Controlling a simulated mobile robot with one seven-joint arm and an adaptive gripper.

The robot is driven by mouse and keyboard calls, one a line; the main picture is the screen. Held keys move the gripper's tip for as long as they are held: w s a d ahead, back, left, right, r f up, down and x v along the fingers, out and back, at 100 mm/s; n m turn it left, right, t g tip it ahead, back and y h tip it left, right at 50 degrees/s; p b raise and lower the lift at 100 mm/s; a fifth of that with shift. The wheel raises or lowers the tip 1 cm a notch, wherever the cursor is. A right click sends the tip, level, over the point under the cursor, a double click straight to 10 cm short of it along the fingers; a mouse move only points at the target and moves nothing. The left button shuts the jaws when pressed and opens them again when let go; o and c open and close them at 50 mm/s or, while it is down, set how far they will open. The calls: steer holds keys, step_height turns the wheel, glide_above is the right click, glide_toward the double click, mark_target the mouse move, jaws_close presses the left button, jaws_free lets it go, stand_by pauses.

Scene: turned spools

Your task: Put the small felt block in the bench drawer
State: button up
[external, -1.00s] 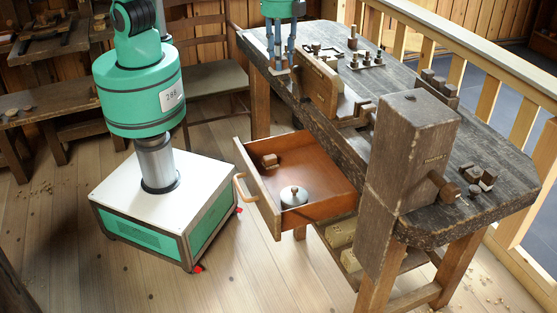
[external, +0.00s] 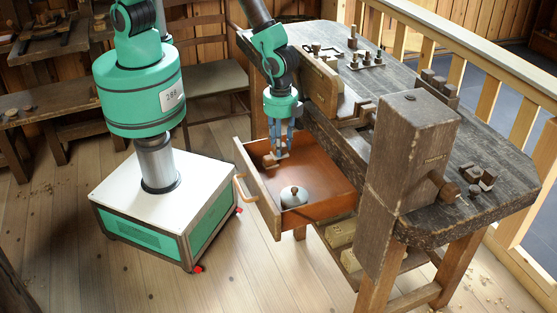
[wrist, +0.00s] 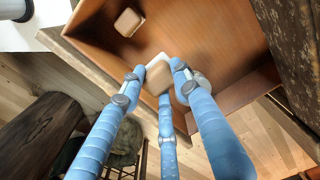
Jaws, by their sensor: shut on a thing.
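My gripper (external: 280,152) has blue fingers and is shut on a small tan block (wrist: 158,78), taken to be the felt block. It holds the block over the open bench drawer (external: 325,170), towards its outer left end. In the wrist view the fingertips close around the block, and the drawer's brown floor (wrist: 195,35) lies beyond it. In the external view the fingers largely hide the held block. I cannot tell whether it touches the drawer floor.
Another small brown block (external: 268,161) lies in the drawer beside my fingers; it also shows in the wrist view (wrist: 129,21). A round lidded metal tin (external: 294,196) sits nearer the drawer's front corner. The bench top (external: 420,120) holds several wooden pieces.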

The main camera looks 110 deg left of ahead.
steer(key=shift+f, duration=0.3)
steer(key=b, duration=0.2)
glide_above(280, 181)
steer(key=shift+w+f, duration=0.1)
steer(key=shift+f, duration=3)
steer(key=shift+f, duration=1.85)
steer(key=shift+f+b, duration=0.15)
steer(key=shift+b, duration=0.15)
steer(key=o, duration=1)
